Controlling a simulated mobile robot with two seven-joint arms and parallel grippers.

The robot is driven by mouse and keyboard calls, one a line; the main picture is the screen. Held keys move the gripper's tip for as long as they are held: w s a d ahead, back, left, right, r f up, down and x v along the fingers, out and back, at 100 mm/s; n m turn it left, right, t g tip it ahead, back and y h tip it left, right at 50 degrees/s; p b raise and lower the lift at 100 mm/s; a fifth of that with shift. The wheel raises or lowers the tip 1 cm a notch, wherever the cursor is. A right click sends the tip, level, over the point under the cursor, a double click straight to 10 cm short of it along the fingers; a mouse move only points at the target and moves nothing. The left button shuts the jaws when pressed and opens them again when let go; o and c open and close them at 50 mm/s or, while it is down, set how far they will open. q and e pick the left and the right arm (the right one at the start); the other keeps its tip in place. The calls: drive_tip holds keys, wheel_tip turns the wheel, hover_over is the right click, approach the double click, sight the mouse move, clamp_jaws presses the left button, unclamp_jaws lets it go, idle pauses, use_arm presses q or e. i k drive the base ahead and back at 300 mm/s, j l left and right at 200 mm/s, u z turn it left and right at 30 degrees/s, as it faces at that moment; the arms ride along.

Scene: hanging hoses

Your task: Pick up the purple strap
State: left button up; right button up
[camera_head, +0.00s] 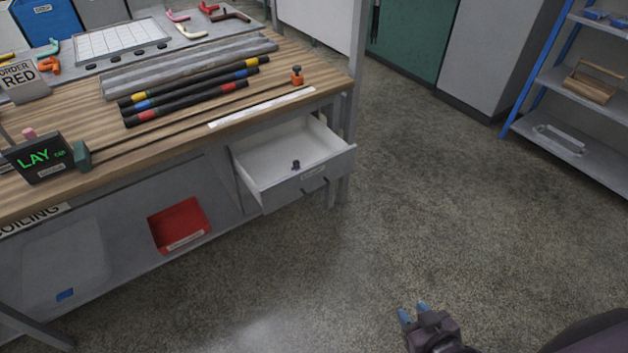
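A small dark purple thing (296,165), which looks like the purple strap, lies inside the open drawer (256,184) near its front wall. It is too small to make out its shape in detail. My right gripper (413,311) shows at the bottom right over the floor. Its two blue fingertips stand apart with nothing between them. It is well away from the drawer, below and to the right of it in the picture. My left gripper is out of view.
The wooden workbench (60,190) holds several black hoses with coloured bands (190,88), a long rod, and a "LAY" display (38,158). A red bin (180,225) sits on the lower shelf. A blue-framed rack (560,140) stands at right. The middle floor is clear.

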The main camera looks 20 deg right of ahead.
sight(296, 164)
drive_tip(key=u, duration=2.15)
drive_tip(key=z, duration=2.35)
drive_tip(key=l+z, duration=0.1)
drive_tip(key=i+l, duration=0.6)
drive_tip(key=l, duration=0.15)
